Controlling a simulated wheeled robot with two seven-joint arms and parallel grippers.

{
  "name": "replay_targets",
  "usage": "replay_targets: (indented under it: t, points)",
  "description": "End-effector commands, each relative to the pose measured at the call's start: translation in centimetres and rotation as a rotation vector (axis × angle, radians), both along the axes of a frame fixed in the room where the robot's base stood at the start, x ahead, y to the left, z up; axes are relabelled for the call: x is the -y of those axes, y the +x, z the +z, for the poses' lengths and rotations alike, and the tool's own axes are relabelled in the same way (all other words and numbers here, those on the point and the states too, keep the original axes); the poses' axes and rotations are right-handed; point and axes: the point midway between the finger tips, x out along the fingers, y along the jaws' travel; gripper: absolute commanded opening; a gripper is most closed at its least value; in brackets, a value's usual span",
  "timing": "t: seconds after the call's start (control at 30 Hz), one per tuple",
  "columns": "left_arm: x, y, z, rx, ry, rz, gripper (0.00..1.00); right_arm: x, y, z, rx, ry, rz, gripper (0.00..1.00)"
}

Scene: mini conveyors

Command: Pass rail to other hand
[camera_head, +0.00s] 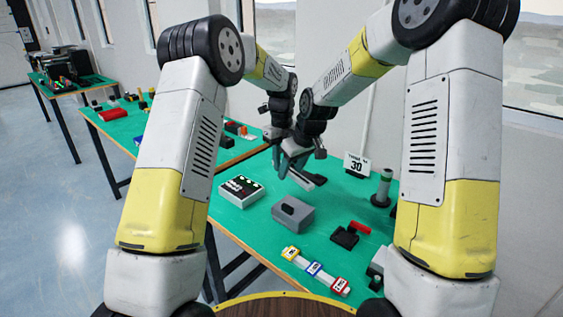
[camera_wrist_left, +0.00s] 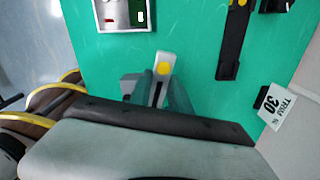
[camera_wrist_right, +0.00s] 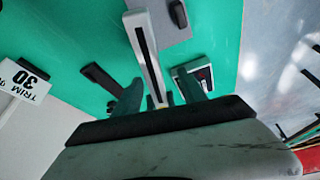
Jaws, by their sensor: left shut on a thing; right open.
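The rail is a light grey bar with a dark slot. In the head view it (camera_head: 308,181) sticks out below my two grippers, which meet above the green table. My left gripper (camera_wrist_left: 160,92) is shut on the rail, whose yellow-dotted end (camera_wrist_left: 162,66) shows in the left wrist view. In the right wrist view the rail (camera_wrist_right: 144,42) runs between the spread fingers of my right gripper (camera_wrist_right: 160,97), which is open around it. In the head view my right gripper (camera_head: 293,160) partly hides the left one, and the exact grip is hard to see.
Below on the green table (camera_head: 255,222) lie a white-framed box (camera_head: 241,190), a grey block (camera_head: 293,213), a strip with coloured blocks (camera_head: 316,270) and a black part (camera_head: 345,237). A "30" sign (camera_head: 357,165) and a grey post (camera_head: 382,187) stand at the right.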

Motion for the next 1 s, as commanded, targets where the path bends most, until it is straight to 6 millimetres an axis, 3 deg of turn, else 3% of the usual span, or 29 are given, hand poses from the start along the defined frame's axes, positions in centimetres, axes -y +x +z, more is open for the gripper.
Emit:
replay_targets:
  t: [0.23, 0.6, 0.87, 1.0]
  points:
    - [-0.1, 0.0, 0.0, -0.001, 0.001, 0.001, 0.00, 0.4, -0.3, 1.3, 0.004, 0.000, -0.003, 0.49]
    - [-0.1, 0.0, 0.0, -0.001, 0.002, 0.001, 0.00, 2.2, -2.6, 8.3, 0.004, 0.000, -0.003, 0.49]
    - [-0.1, 0.0, 0.0, -0.001, 0.002, 0.001, 0.00, 2.9, -3.6, 11.0, 0.002, -0.001, -0.002, 0.49]
    - [-0.1, 0.0, 0.0, -0.001, 0.002, 0.001, 0.00, 3.8, -5.2, 12.4, 0.012, -0.001, -0.039, 0.49]
